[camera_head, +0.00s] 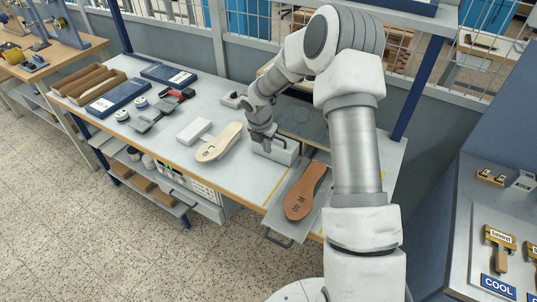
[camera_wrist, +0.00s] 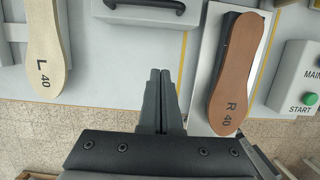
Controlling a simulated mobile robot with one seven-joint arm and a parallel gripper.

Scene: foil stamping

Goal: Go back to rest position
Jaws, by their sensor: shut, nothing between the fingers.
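My gripper (camera_head: 264,140) is over the workbench (camera_head: 240,168), between the two insoles. In the wrist view my gripper (camera_wrist: 160,73) has its dark fingers together with nothing between them. A beige insole (camera_head: 219,143) marked L 40 lies on the bench to its left; it also shows in the wrist view (camera_wrist: 46,45). A brown insole (camera_head: 307,190) marked R 40 lies on a metal plate (camera_head: 325,212) to its right; it also shows in the wrist view (camera_wrist: 238,75). My gripper is apart from both insoles.
A white box (camera_head: 194,131), a dark red-handled tool (camera_head: 160,110) and blue boxes (camera_head: 117,97) stand left on the bench. A grey box with a green START button (camera_wrist: 311,99) is at right in the wrist view. A COOL station (camera_head: 498,286) stands at far right.

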